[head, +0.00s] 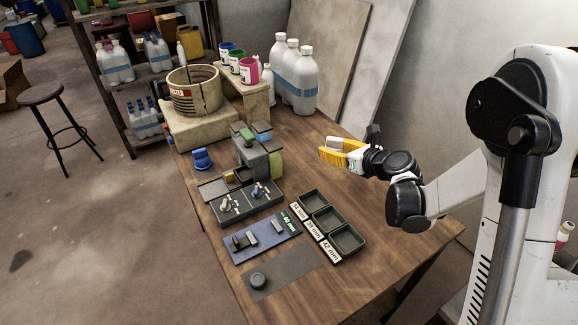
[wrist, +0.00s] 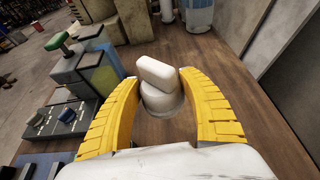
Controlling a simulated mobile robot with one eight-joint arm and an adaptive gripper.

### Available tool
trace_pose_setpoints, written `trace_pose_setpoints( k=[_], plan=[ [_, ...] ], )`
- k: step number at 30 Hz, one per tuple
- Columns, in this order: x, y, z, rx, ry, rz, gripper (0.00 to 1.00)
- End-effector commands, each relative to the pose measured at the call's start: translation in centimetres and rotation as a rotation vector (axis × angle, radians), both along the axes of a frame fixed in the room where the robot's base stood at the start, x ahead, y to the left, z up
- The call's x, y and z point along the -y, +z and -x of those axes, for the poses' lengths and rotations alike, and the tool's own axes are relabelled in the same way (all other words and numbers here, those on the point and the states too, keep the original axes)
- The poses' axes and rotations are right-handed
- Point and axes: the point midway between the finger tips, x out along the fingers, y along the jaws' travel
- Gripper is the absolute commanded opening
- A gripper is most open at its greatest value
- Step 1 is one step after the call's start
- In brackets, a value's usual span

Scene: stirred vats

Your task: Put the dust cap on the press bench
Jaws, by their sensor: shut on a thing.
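My gripper (head: 326,150), with yellow fingers, is in the air above the right side of the wooden bench (head: 368,262). In the wrist view my gripper (wrist: 161,84) is shut on a white piece with a round base and a flat raised tab, which I take to be the dust cap (wrist: 156,72). The bench, likely the press bench, bears a grey press-like machine (head: 252,160) with a green top; the machine also shows at the left of the wrist view (wrist: 88,72). The underside of the held piece is hidden.
White bottles (head: 299,80) stand at the back. Bare wood lies right of the trays.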

Motion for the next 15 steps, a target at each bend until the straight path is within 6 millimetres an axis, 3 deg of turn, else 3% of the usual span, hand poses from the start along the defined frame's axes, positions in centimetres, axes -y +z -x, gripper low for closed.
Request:
trace_pose_setpoints(
  k=[3, 9, 15],
  plan=[
    [-3.2, -2.4, -0.7, 0.001, 0.006, 0.001, 0.22],
    [-7.5, -5.0, -1.8, 0.001, 0.004, 0.001, 0.22],
    [-9.2, -5.8, -2.4, 0.000, -0.001, 0.000, 0.22]
  ],
)
